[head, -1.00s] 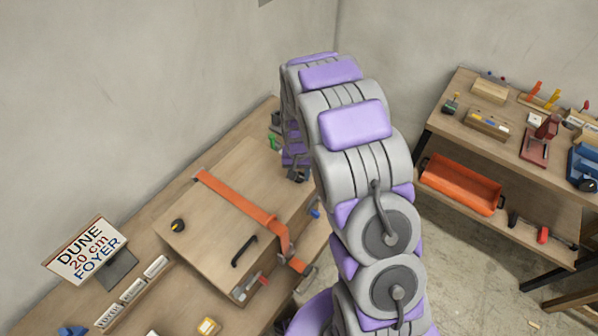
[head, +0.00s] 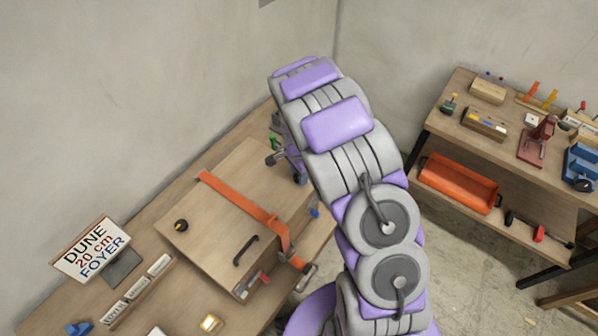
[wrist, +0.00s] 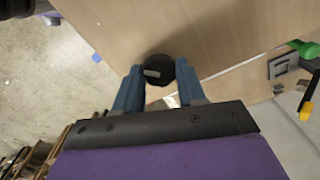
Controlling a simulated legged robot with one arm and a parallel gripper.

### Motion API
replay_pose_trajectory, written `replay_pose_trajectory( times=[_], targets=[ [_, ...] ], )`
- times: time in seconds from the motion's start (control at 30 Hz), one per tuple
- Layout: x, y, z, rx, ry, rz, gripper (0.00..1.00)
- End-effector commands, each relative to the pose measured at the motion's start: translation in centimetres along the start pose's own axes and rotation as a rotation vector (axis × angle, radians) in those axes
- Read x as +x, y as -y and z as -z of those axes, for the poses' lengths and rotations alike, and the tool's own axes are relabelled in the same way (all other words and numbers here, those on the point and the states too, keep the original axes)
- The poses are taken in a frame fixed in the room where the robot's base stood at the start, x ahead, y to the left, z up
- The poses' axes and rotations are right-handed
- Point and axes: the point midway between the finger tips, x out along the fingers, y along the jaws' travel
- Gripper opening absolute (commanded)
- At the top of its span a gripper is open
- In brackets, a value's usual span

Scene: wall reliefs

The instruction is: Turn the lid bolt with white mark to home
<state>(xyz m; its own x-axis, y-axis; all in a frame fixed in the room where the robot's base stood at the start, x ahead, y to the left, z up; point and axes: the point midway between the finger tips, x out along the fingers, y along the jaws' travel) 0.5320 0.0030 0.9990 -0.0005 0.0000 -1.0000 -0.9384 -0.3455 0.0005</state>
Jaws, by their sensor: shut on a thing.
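A wooden box lid (head: 218,222) carries a round black bolt with a pale, whitish mark (wrist: 160,68), seen in the wrist view near the lid's edge. The mark is a short bar lying nearly level, on the left of the bolt's face. My gripper (wrist: 159,80) is shut on this bolt, one blue finger on each side. In the head view my gripper (head: 286,166) is at the lid's far right corner, and my arm hides the bolt there. Another black bolt with a yellow mark (head: 181,225) sits at the lid's left corner.
An orange strap (head: 240,204) crosses the lid, and a black handle (head: 245,250) stands on its front part. A sign (head: 90,248) stands left of the box. A second bench with tools (head: 500,112) and an orange tray (head: 459,184) is at right.

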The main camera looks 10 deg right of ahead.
Motion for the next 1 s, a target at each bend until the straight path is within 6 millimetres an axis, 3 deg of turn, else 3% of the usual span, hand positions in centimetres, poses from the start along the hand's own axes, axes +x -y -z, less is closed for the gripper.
replay_pose_trajectory(
  times=[0.6, 1.0],
  targets=[
    [-0.17, 0.22, 0.05, 0.564, -0.001, 0.007, 0.09],
    [-0.14, 0.23, 0.06, 0.786, 0.0, 0.007, 0.09]
  ],
)
